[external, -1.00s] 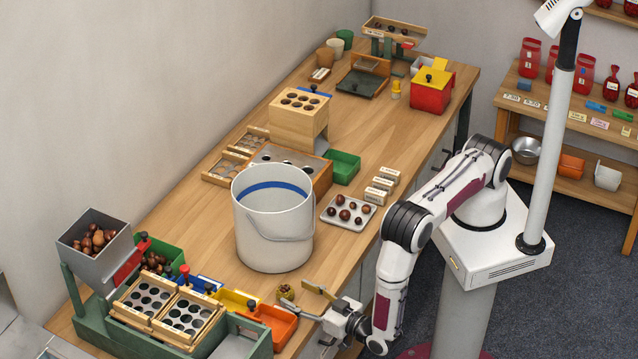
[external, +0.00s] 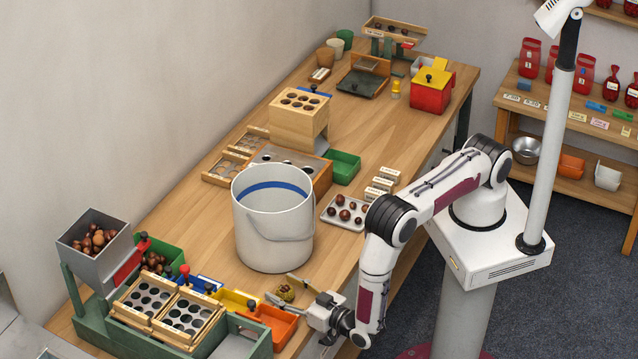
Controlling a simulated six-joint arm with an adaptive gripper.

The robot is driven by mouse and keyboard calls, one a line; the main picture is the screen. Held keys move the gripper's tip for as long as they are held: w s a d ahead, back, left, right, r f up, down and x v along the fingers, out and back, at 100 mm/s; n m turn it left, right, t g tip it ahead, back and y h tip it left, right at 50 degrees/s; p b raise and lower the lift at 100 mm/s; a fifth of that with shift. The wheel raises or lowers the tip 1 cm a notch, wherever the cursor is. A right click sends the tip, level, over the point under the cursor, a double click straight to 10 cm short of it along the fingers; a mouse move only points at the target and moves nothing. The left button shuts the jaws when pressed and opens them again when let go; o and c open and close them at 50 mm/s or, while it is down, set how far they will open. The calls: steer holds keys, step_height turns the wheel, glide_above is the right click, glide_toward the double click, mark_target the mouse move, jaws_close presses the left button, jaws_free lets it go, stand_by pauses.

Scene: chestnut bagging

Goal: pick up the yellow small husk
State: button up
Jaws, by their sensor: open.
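The small yellow husk (external: 286,292) is a round, yellow-brown spiky ball. It lies on the wooden bench in the external view, behind the orange bin and in front of the white bucket. My gripper (external: 283,287) is low over the bench, its fingers pointing left. It is open, with one finger on the far side of the husk and the other on the near side. The husk shows between the fingers; whether either finger touches it cannot be told.
The white bucket (external: 273,228) stands just behind my gripper. The orange bin (external: 277,324) and yellow bin (external: 236,301) are close at the left front, beside the green sorting stand (external: 187,340). A tray of chestnuts (external: 331,221) lies farther back. Bare bench (external: 335,262) is to the right.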

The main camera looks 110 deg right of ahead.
mark_target(285, 287)
steer(key=c, duration=1.1)
steer(key=shift+r, duration=0.15)
steer(key=shift+r, duration=4.85)
